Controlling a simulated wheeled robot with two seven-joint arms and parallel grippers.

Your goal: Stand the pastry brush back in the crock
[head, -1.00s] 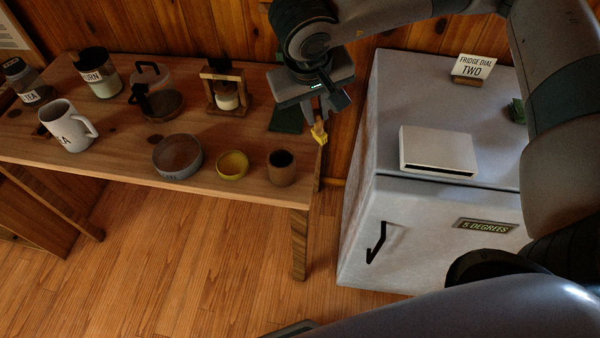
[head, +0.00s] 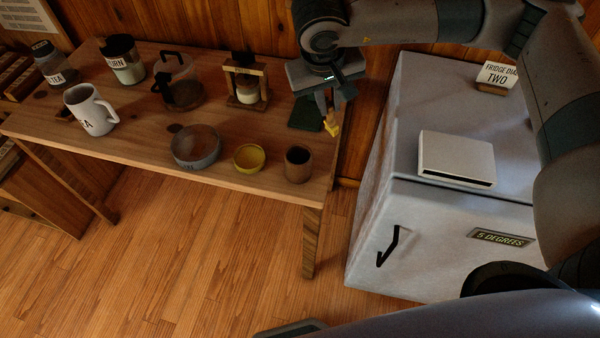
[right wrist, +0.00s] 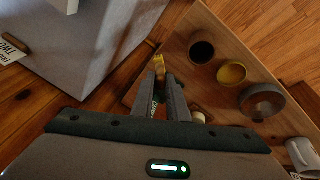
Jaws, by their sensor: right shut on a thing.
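The pastry brush shows as a small yellow piece (head: 332,128) below my right gripper (head: 329,106), which is shut on it. It hangs near the table's back right end, behind and to the right of the crock; its height above the table is hard to judge. In the right wrist view the yellow end (right wrist: 159,64) sticks out past the fingertips (right wrist: 162,84). The crock (head: 298,165), a brown cup with a dark inside, stands upright at the table's front right corner. It also shows in the right wrist view (right wrist: 202,51). My left gripper is out of view.
A yellow bowl (head: 249,158) and a grey bowl (head: 195,147) stand left of the crock. A dark green mat (head: 305,113) lies behind it. A wooden stand with a jar (head: 246,82) is farther back. The fridge (head: 372,210) stands right of the table.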

